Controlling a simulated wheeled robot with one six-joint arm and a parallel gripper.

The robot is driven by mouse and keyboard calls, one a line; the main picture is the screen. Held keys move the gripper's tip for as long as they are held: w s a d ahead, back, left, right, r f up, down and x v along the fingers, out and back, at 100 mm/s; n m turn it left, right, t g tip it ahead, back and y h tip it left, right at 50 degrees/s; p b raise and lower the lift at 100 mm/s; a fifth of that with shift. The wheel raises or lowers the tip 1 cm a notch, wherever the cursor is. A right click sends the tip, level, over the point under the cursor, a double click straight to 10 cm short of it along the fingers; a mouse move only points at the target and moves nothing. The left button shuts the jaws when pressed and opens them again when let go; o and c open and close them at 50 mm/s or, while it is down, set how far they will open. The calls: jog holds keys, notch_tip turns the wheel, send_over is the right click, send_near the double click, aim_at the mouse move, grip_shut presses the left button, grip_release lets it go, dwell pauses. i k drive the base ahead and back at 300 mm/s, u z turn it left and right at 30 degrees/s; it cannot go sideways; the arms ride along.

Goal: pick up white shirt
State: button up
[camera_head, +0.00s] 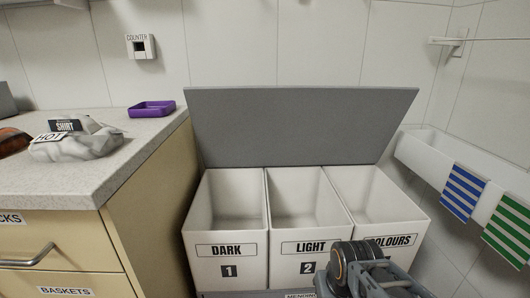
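The white shirt (82,146) lies as a crumpled pale bundle on the counter at the left. A dark label reading "SHIRT" stands on its upper part. A white tag reading "HOT" is at its left edge; I cannot tell whether it belongs to the shirt or to something beside it. Part of my arm shows at the bottom, right of centre, in front of the bins and far from the shirt. No gripper fingers show.
The counter (150,131) also holds a purple tray (152,109) behind the shirt and a brownish object (12,142) at the far left. Three white bins, DARK (228,270), LIGHT (300,268) and COLOURS (400,222), stand open under a raised grey lid (300,125). Striped cloths hang right.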

aim_at(72, 137)
jog(key=u, duration=0.85)
